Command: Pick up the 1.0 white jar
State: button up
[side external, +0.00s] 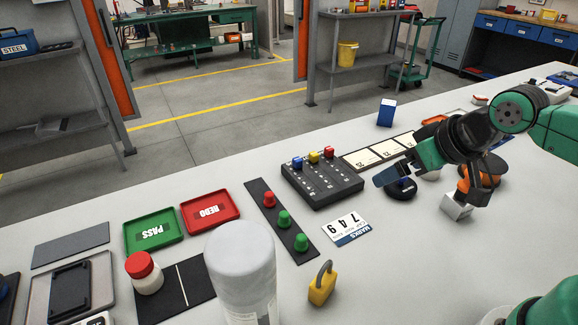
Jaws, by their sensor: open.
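A small white jar (148,279) with a red lid stands upright at the lower left, at the edge of a black mat. A large white cylinder (240,265) stands in the front middle, close to the camera and cut off by the bottom edge. I can read no "1.0" on either. My gripper (424,193) is at the right, far from both, above the bench.
The grey bench (390,270) has free room at the front right. Between gripper and jar are a yellow padlock (321,284), a number card (346,229), a strip with red and green knobs (280,219), and a black switch box (322,182). Green (153,230) and red (210,211) trays lie behind the jar.

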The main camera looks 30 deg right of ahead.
jog(key=shift+c, duration=1)
